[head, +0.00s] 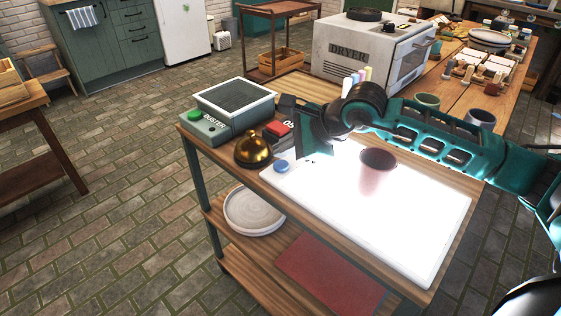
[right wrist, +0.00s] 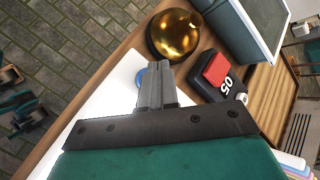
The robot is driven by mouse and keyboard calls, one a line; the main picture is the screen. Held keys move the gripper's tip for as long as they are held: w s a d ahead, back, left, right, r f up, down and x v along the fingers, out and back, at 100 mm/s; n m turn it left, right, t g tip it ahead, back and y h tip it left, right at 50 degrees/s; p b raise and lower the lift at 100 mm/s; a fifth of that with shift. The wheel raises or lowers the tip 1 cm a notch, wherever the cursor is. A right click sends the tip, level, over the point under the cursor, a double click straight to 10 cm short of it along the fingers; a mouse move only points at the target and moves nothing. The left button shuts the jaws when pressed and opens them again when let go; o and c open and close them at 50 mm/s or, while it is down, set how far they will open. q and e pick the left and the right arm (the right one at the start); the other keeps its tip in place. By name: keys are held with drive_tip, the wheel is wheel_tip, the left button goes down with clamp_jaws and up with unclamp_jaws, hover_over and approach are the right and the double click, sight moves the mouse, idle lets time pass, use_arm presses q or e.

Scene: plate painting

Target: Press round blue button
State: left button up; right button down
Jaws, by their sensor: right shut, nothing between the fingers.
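The round blue button (head: 281,166) sits at the left corner of the glowing white panel (head: 420,235), beside the gold bell. In the right wrist view the blue button (right wrist: 140,77) is partly hidden behind the fingers. My right gripper (head: 298,146) is shut and empty, over the panel's left end, close to the button and a little to its right in the head view. In the right wrist view the shut fingers (right wrist: 155,85) point toward the bell side. I cannot tell whether they touch the button. My left gripper is not in view.
A gold bell (head: 253,150), a red-topped box (head: 278,130) and a duster box (head: 235,105) with a green button (head: 194,115) stand close by. A dryer (head: 365,55) stands behind. Plates (head: 254,210) lie on the lower shelf.

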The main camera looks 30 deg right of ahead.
sight(285, 166)
wheel_tip(285, 166, up, 6)
drive_tip(key=p, duration=0.3)
idle(0.3)
idle(0.4)
